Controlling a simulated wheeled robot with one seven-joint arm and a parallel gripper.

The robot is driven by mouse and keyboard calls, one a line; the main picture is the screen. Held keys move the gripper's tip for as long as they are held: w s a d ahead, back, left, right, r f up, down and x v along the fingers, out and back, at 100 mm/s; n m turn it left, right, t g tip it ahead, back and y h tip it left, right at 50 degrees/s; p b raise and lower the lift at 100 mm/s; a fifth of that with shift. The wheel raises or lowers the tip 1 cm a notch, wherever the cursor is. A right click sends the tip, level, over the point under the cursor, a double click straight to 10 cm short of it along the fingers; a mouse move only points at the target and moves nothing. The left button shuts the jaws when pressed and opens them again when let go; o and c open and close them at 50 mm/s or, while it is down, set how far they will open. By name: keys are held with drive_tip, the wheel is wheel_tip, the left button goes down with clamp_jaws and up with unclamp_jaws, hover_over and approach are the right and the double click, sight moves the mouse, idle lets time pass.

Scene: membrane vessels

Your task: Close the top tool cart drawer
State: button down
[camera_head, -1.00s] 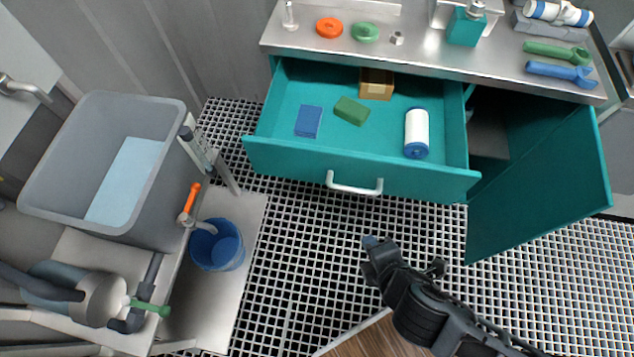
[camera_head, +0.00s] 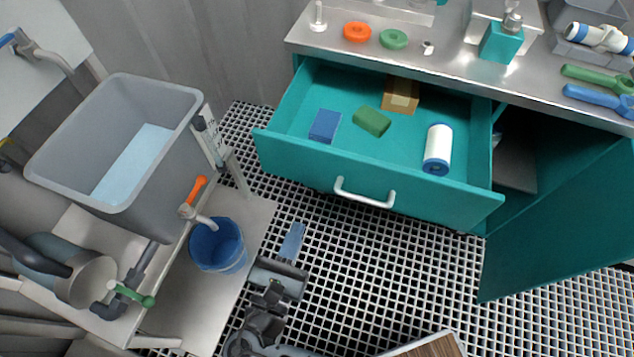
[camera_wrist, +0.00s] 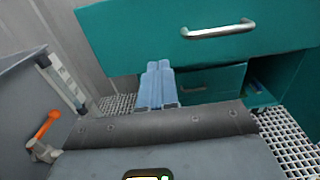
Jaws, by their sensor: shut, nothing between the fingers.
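The top drawer (camera_head: 375,185) of the teal tool cart is pulled out. It holds a blue block (camera_head: 325,125), a green block (camera_head: 372,121), a brown box (camera_head: 401,95) and a white and blue cylinder (camera_head: 438,150). Its light grey handle (camera_head: 364,193) is on the front panel and also shows in the wrist view (camera_wrist: 218,31). My gripper (camera_head: 292,242) is in front of the drawer, low and left of the handle, apart from it. Its blue fingers (camera_wrist: 158,85) are together and empty, with the drawer front beyond them.
An open cabinet door (camera_head: 560,215) stands right of the drawer. A grey tub (camera_head: 115,150) and a blue bucket (camera_head: 217,247) are on the left. The cart top (camera_head: 450,50) carries rings, a bottle and wrenches. Grated floor (camera_head: 400,270) lies clear before the drawer.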

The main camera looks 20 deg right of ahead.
sight(320, 172)
drive_tip(key=p+x, duration=0.1)
drive_tip(key=x, duration=1.1)
drive_tip(key=b+x, duration=0.3)
drive_tip(key=x, duration=0.8)
drive_tip(key=b+x, duration=0.4)
drive_tip(key=x, duration=0.8)
drive_tip(key=shift+w+d+f, duration=0.2)
drive_tip(key=shift+w, duration=0.05)
drive_tip(key=shift+w+d+b, duration=0.35)
drive_tip(key=shift+w, duration=0.1)
drive_tip(key=shift+w+r, duration=0.1)
drive_tip(key=shift+r, duration=0.1)
drive_tip(key=shift+d+r, duration=0.1)
drive_tip(key=shift+d, duration=0.05)
